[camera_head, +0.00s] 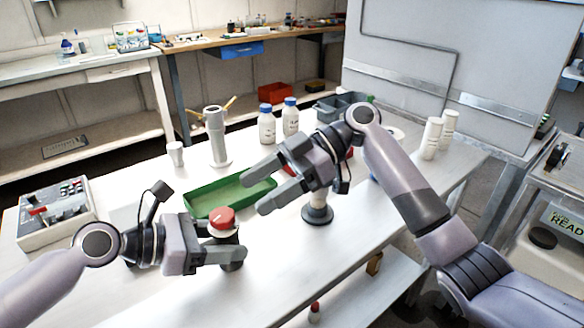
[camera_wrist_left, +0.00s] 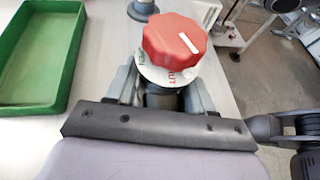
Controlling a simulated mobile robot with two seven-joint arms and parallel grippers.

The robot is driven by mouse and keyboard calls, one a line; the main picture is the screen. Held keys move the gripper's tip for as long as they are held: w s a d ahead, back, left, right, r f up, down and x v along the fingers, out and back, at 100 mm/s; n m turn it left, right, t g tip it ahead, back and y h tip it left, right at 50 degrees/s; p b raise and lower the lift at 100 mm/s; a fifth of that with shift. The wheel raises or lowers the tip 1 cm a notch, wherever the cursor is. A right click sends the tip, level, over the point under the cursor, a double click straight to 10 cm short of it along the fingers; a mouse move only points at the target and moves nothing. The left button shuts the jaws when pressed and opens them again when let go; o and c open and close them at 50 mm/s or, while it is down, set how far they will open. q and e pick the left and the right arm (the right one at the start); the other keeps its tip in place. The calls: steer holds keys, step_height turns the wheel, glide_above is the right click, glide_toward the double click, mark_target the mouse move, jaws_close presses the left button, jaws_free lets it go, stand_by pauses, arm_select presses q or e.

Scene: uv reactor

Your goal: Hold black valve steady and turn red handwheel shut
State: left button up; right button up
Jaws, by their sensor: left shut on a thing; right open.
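The red handwheel (camera_head: 222,219) sits on top of the black valve (camera_head: 233,262) at the front of the white table. My left gripper (camera_head: 224,248) is shut around the valve body, just below the wheel. In the left wrist view the handwheel (camera_wrist_left: 174,42) has a white marker line and a white lettered disc (camera_wrist_left: 166,77) under it. The dark valve body (camera_wrist_left: 163,97) is between the fingers and partly hidden. My right gripper (camera_head: 258,190) is open and empty, above and to the right of the handwheel, apart from it.
A green tray (camera_head: 200,199) lies just behind the valve. A dark-based stand (camera_head: 318,214) is under my right gripper. A grey post (camera_head: 216,140), white bottles (camera_head: 267,126) and white cups (camera_head: 431,138) stand farther back. A control box (camera_head: 52,213) is at the left.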

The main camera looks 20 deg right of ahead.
steer(key=shift+v, duration=2.6)
steer(key=t+h, duration=0.2)
steer(key=h, duration=0.7)
glide_toward(223, 214)
steer(key=x, duration=0.8)
steer(key=shift+f, duration=0.2)
steer(key=c, duration=1.1)
steer(key=shift+o, duration=0.2)
